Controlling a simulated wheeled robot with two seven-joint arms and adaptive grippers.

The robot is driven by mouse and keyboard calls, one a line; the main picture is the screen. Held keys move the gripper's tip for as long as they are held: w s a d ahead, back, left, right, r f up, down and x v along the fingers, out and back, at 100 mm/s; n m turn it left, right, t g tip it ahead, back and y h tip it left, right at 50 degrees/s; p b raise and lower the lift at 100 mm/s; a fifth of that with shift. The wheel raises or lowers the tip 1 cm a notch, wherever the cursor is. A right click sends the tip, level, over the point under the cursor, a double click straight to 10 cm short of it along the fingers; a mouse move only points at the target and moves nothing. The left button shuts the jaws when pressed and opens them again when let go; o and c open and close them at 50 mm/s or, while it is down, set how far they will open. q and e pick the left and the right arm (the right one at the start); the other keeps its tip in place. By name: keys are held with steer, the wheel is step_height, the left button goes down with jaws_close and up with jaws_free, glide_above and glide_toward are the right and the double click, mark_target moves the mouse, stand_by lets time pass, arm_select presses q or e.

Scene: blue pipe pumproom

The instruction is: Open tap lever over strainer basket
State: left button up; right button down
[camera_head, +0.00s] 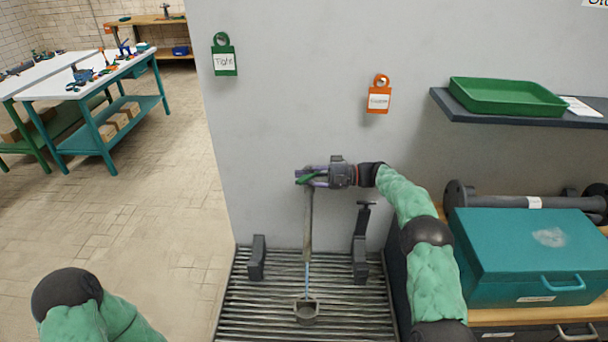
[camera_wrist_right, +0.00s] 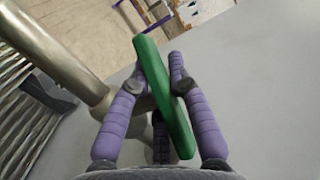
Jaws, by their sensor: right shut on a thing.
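The green tap lever (camera_head: 307,179) sits at the top of a grey metal tap pipe (camera_head: 308,225) in front of the wall. My right gripper (camera_head: 312,177) reaches it from the right. In the right wrist view, its purple fingers (camera_wrist_right: 158,85) are shut on the green lever (camera_wrist_right: 165,100), which lies slanted between them. The strainer basket (camera_head: 306,311), a small grey cup, stands on the slatted grate below the tap. A thin pale-blue streak (camera_head: 307,280) runs from the pipe's lower end to the basket. My left gripper is out of view; only its arm shows at bottom left.
Grey brackets (camera_head: 257,258) stand on the slatted grate (camera_head: 250,315) either side of the tap. A teal toolbox (camera_head: 525,250) and a shelf with a green tray (camera_head: 508,97) lie to the right. Tags hang on the wall.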

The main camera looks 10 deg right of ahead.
steer(key=shift+s+a+f+n+g, duration=0.2)
steer(key=shift+f+n+g, duration=0.15)
steer(key=shift+g, duration=0.25)
steer(key=c, duration=1.3)
jaws_free()
steer(key=shift+o, duration=0.8)
steer(key=shift+s+r, duration=0.1)
steer(key=shift+s, duration=0.05)
steer(key=shift+r, duration=0.1)
steer(key=shift+d+r, duration=0.1)
steer(key=shift+d, duration=0.05)
